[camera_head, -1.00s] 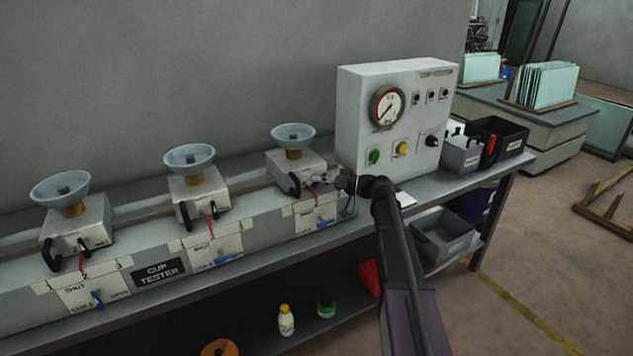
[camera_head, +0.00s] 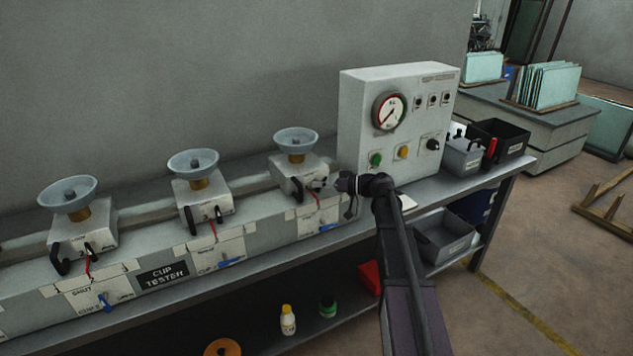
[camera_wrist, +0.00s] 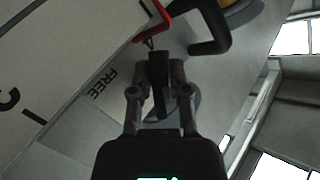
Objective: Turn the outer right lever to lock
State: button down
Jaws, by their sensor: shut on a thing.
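Three cup units stand in a row on the bench in the head view; the rightmost unit (camera_head: 298,175) carries a pale dish (camera_head: 296,140). My gripper (camera_head: 330,185) is at this unit's front right side. In the wrist view, my gripper (camera_wrist: 158,95) is shut on a black lever (camera_wrist: 158,68), which lies between its two fingers. A black bent handle (camera_wrist: 212,35) and a red bent piece (camera_wrist: 155,20) are just beyond the fingertips. The word "FREE" (camera_wrist: 104,85) shows on the pale surface left of the lever. The lever's base is partly hidden.
A grey control box (camera_head: 398,120) with a gauge stands right behind my gripper. The middle unit (camera_head: 205,195) and left unit (camera_head: 85,230) stand to the left. Dark bins (camera_head: 498,140) are at the bench's right end. Bottles (camera_head: 287,320) stand on the shelf below.

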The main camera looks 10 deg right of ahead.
jog(key=n+h+p, duration=0.1)
jog(key=p, duration=0.1)
jog(key=n+h+p, duration=0.1)
jog(key=h+p, duration=0.1)
jog(key=shift+s+r+p, duration=0.15)
jog(key=shift+r+p, duration=0.2)
jog(key=shift+f+n+h+p, duration=0.25)
jog(key=shift+n+h+p, duration=0.75)
jog(key=shift+h+p, duration=0.5)
jog(key=c, duration=0.6)
grip_release()
jog(key=shift+r, duration=0.1)
